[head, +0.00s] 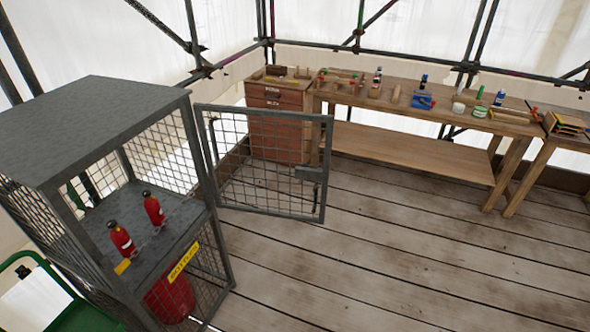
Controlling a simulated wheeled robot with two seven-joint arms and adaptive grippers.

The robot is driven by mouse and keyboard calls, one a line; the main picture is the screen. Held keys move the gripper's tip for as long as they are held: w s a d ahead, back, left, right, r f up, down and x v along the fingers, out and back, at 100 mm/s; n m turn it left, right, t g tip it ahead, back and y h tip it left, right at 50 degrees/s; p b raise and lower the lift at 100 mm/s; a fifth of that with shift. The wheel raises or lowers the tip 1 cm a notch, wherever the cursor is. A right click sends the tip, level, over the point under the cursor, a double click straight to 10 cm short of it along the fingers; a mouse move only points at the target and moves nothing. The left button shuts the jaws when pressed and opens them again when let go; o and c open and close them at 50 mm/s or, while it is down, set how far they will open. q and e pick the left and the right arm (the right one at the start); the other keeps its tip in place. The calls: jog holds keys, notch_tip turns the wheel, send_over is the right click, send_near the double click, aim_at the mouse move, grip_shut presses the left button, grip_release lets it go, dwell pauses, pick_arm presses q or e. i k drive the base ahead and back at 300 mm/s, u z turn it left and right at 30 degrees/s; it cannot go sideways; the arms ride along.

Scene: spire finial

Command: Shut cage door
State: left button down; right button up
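The grey metal cage (90,130) stands at the left, with mesh sides and a solid top. Its mesh door (265,165) stands open, swung out to the right from the cage's right front post. A latch or handle block (310,174) sits near the door's free edge. Two small red bottles (122,240) (154,209) stand on the cage's inner shelf, and a larger red cylinder (172,297) is below it. A yellow label (183,261) is on the cage front. Neither of my grippers is in view.
A wooden workbench (420,165) with several tools and tins runs along the back, beside a brown drawer cabinet (275,120). A green-framed object (40,275) is at the lower left. The plank floor (400,265) right of the cage is clear.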

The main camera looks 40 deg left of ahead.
aim_at(302, 172)
jog(key=u, duration=0.05)
jog(key=i, duration=4.4)
jog(key=u, duration=4.45)
jog(key=i, duration=1)
jog(key=u, duration=0.1)
jog(key=k, duration=0.7)
jog(key=u, duration=0.05)
